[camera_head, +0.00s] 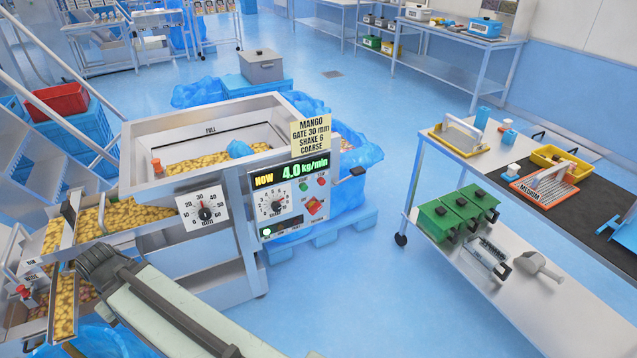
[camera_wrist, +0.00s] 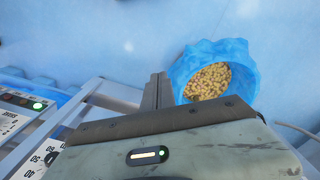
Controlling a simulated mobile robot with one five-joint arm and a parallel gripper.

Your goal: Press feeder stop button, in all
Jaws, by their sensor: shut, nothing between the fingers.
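The feeder (camera_head: 262,192) stands left of centre in the head view, its hopper holding yellow-brown pieces. The button labels are too small to read surely. My gripper (camera_wrist: 158,88) shows shut and empty in the wrist view. Part of a panel with a lit green lamp (camera_wrist: 38,106) is at that view's left edge, apart from the fingers. The red button is not visible there.
My arm crosses the head view's lower left, in front of the feeder. A blue-lined bag of pieces (camera_wrist: 208,80) lies beyond my fingers in the wrist view. A bench (camera_head: 417,165) with trays and green boxes (camera_head: 462,212) stands right. Blue floor between is clear.

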